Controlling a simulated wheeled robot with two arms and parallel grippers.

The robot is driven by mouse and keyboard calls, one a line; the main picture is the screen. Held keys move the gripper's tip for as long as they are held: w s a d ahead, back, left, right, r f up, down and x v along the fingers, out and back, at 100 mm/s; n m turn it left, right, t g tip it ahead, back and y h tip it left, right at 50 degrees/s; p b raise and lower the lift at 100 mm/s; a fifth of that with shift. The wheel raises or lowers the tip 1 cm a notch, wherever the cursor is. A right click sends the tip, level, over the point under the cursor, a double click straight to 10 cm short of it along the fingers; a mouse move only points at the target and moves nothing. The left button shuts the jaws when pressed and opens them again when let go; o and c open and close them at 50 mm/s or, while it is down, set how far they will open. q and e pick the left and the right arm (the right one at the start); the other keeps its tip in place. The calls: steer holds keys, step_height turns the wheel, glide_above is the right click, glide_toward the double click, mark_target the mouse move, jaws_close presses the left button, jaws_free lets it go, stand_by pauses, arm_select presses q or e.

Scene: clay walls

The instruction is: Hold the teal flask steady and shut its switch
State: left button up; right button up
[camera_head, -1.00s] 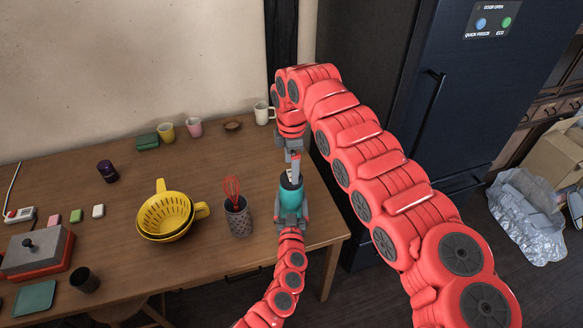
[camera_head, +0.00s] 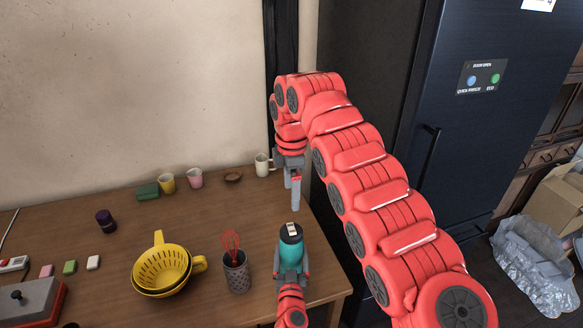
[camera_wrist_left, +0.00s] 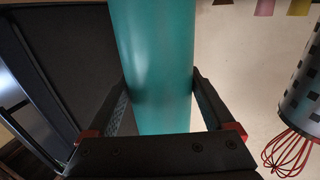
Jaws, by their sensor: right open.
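The teal flask (camera_head: 292,257) stands upright near the table's front right edge, with a black lid (camera_head: 291,236) and a small pale switch (camera_head: 292,229) on top. I cannot tell whether the switch is open or shut. My left gripper (camera_head: 291,275) is shut around the flask's body from the front. In the left wrist view the flask (camera_wrist_left: 155,65) fills the space between both fingers (camera_wrist_left: 162,95). My right gripper (camera_head: 295,205) points down just behind and above the lid, apart from it, open and empty.
A grey holder (camera_head: 236,275) with a red whisk (camera_head: 231,243) stands left of the flask, then a yellow colander (camera_head: 160,268). A white mug (camera_head: 262,165) and other cups line the back. A dark fridge (camera_head: 480,130) stands to the right.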

arm_select(q)
steer(key=shift+o, duration=0.6)
